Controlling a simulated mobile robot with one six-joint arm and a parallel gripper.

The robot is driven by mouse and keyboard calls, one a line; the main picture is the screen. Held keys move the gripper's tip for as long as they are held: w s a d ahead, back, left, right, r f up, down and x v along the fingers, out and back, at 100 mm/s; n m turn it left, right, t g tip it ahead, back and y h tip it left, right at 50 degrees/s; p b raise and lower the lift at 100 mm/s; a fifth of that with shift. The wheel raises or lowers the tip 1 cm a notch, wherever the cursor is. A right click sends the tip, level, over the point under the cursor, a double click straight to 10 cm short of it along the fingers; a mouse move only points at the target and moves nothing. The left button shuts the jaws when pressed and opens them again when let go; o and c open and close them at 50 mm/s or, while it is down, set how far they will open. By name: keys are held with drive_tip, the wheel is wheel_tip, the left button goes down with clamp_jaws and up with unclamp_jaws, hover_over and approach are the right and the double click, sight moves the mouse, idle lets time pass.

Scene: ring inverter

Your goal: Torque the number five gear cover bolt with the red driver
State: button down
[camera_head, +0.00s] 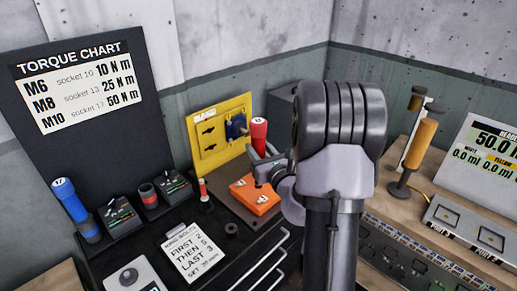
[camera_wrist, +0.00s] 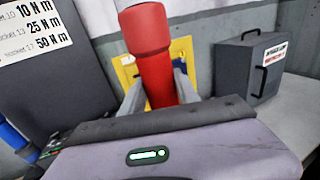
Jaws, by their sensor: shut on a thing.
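The red driver (camera_head: 259,136) stands roughly upright in my gripper (camera_head: 264,168), above the back of the orange gear cover (camera_head: 262,205). In the wrist view the red driver (camera_wrist: 156,62) sits between the two grey fingers of my gripper (camera_wrist: 161,92), which is shut on it. Its lower end is hidden, so I cannot tell whether it touches a bolt. The orange cover shows small dark numbered marks, too small to read surely. My wrist hides the cover's right side, and the number five bolt cannot be made out.
A blue driver (camera_head: 70,207) stands at the left beside small dark displays. A torque chart (camera_head: 75,85) and a yellow panel (camera_head: 212,137) stand behind. A bolt order card (camera_head: 191,252) and bent metal rods (camera_head: 265,267) lie in front. A dark box (camera_wrist: 250,70) stands right.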

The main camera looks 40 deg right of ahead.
drive_tip(key=shift+s+r, duration=0.15)
drive_tip(key=shift+s, duration=0.15)
drive_tip(key=shift+f+b, duration=2.7)
drive_tip(key=shift+f, duration=0.5)
drive_tip(key=shift+a+f+b, duration=0.1)
drive_tip(key=shift+f+b, duration=0.85)
drive_tip(key=shift+f, duration=0.25)
wheel_tip(320, 180, up, 5)
drive_tip(key=p, duration=0.4)
drive_tip(key=shift+r+p, duration=0.2)
drive_tip(key=shift+p, duration=0.1)
drive_tip(key=shift+f, duration=0.1)
